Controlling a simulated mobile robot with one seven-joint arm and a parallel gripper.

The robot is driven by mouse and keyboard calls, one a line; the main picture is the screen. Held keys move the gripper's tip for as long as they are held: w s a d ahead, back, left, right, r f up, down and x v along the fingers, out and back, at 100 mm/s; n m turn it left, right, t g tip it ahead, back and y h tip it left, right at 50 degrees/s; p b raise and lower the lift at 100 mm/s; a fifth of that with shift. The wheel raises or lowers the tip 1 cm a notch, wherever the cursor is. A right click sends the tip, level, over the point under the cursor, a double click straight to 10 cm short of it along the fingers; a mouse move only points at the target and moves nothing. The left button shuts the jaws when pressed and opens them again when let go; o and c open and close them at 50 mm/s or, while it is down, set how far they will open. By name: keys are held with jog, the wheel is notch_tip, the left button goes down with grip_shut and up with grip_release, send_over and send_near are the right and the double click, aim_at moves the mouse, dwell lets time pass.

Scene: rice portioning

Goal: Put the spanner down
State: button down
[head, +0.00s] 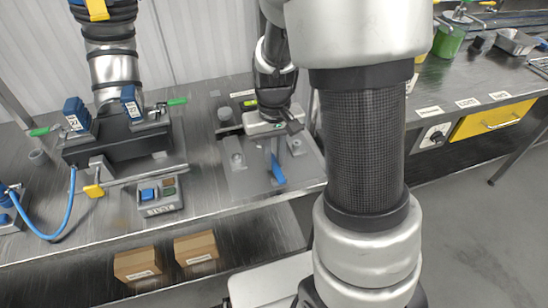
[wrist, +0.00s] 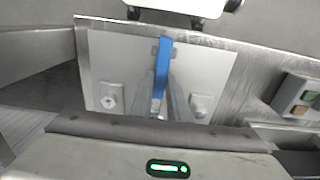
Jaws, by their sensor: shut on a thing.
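The spanner has a blue handle, seen in the head view (head: 278,170) and in the wrist view (wrist: 163,62). Its metal part runs back to my gripper, which is shut on it; the gripper shows in the head view (head: 272,146) and in the wrist view (wrist: 163,103). The held end is partly hidden by the gripper. The spanner is over a light grey plate (head: 245,185) on the bench, between two pegs, the left one (head: 236,158) and the right one (head: 294,144). I cannot tell whether the spanner touches the plate.
A button box (head: 160,197) stands left of the plate. Farther left is a dark fixture with blue blocks (head: 76,115) and green-handled clamps. Two cardboard boxes (head: 138,265) are on the lower shelf. A second bench with a yellow drawer (head: 498,118) stands at the right.

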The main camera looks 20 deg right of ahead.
aim_at(274, 162)
jog(key=shift+f, duration=0.15)
jog(key=c, duration=1.7)
grip_release()
notch_tip(274, 162, up, 12)
jog(key=p, duration=0.2)
jog(key=s+r+t, duration=0.2)
jog(key=s+r, duration=0.1)
jog(key=s, duration=0.1)
jog(key=s+a+r+t, duration=0.1)
jog(key=s+r, duration=0.3)
jog(key=s, duration=0.1)
jog(key=s+a+r+t, duration=0.1)
jog(key=s+r+t, duration=0.1)
jog(key=s+r, duration=0.2)
jog(key=shift+s+r+t, duration=0.25)
jog(key=shift+s+t, duration=0.05)
jog(key=shift+r, duration=0.1)
